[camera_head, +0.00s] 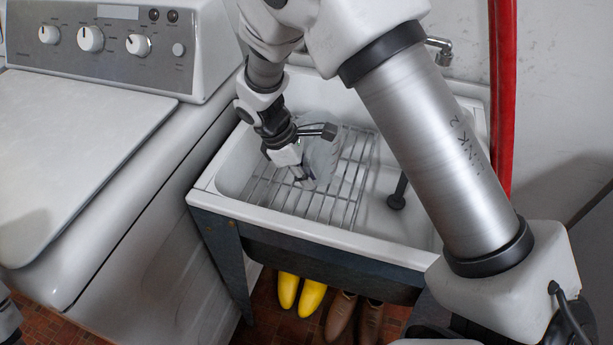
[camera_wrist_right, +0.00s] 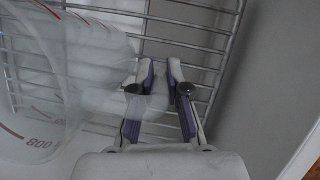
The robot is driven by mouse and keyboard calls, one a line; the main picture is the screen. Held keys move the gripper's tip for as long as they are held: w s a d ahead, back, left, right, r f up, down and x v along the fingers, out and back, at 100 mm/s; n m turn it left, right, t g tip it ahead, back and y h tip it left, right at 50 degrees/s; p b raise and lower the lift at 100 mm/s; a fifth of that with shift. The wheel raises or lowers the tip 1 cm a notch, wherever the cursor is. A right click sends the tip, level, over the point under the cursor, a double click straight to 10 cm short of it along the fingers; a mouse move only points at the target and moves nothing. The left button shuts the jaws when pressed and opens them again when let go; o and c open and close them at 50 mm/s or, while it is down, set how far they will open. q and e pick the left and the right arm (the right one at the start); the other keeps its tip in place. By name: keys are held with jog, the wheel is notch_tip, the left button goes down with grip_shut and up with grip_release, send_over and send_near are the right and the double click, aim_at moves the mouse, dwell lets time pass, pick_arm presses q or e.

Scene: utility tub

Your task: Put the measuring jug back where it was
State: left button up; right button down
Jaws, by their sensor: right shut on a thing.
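The measuring jug (camera_head: 322,153) is clear plastic and shows faintly over the wire rack in the utility tub in the head view. In the right wrist view the jug (camera_wrist_right: 75,75) fills the left side, with red marks and the number 800 on its wall. My right gripper (camera_head: 302,179) reaches down into the tub. In the wrist view its fingers (camera_wrist_right: 160,75) are closed on the jug's handle. The wire rack (camera_head: 350,190) lies below the jug; I cannot tell whether the jug touches it.
The white tub (camera_head: 205,185) has raised walls around the rack. A dark upright pipe (camera_head: 397,196) stands in its right part. A washing machine (camera_head: 80,130) is at the left. Yellow boots (camera_head: 300,293) and brown shoes (camera_head: 350,315) are under the tub. A red pipe (camera_head: 502,90) runs up the wall.

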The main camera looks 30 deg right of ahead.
jog(key=shift+f, duration=0.25)
jog(key=c, duration=1.2)
grip_release()
jog(key=shift+r, duration=0.1)
jog(key=p+v, duration=0.2)
jog(key=v, duration=1)
jog(key=shift+r, duration=0.1)
